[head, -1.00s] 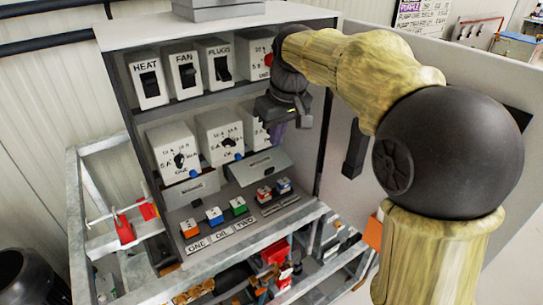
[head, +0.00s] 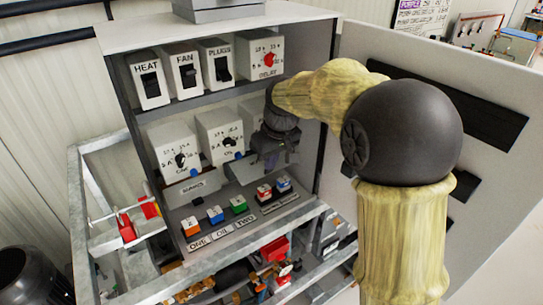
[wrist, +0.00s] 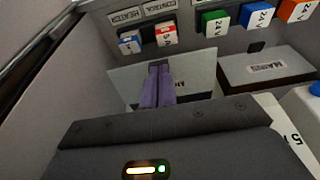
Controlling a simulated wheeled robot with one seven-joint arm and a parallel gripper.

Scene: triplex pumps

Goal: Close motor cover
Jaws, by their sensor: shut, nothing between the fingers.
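The motor cover shows in the wrist view as a light grey plate (wrist: 200,72) behind and around my fingers. Its label is mostly hidden by the fingers. The plate's exact tilt is unclear.
A MAINS cover (head: 190,188) sits to the left; it also shows in the wrist view (wrist: 265,70). Dial boxes (head: 220,133) stand behind, switch boxes (head: 184,70) above. Coloured buttons (head: 238,204) line the front. A cabinet door (head: 400,60) stands open on the right.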

